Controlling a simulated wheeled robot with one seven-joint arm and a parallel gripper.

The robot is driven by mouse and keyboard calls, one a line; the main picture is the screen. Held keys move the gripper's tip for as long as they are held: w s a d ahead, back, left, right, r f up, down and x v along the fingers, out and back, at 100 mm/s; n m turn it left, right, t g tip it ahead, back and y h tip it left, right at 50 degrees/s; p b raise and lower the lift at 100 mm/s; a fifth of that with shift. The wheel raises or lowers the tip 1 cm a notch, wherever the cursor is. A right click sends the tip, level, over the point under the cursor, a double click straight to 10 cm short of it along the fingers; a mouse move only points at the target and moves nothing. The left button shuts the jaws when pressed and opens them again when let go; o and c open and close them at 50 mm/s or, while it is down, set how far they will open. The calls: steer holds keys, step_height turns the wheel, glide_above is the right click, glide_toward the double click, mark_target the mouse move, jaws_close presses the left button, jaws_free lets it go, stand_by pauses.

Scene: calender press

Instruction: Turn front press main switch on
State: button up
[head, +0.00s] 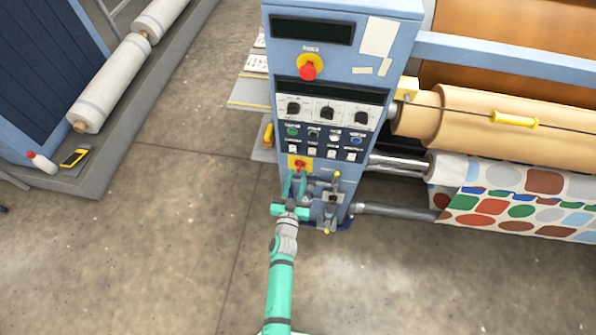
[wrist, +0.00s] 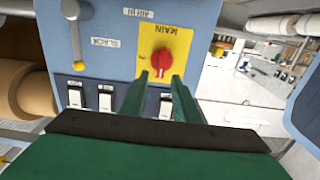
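The main switch is a red rotary knob (wrist: 161,62) on a yellow plate labelled MAIN, low on the blue front panel of the press. In the head view the red knob (head: 299,163) sits just beyond my fingertips. My gripper (head: 295,180) points at the panel from the front. In the wrist view my gripper (wrist: 160,76) has its two green fingers apart, with a gap between them. The knob shows just past the tips, roughly centred on the gap. I cannot tell whether the fingers touch it. The knob's exact setting is unclear.
A red emergency button (head: 309,67) and several dials (head: 327,112) sit higher on the panel. White rocker switches (wrist: 105,100) and a yellow-tipped lever (wrist: 72,20) are close to the knob. Rollers with patterned fabric (head: 510,205) extend right. The floor in front is clear.

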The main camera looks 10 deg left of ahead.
mark_target(299, 167)
steer(key=shift+w, duration=1.35)
jaws_close()
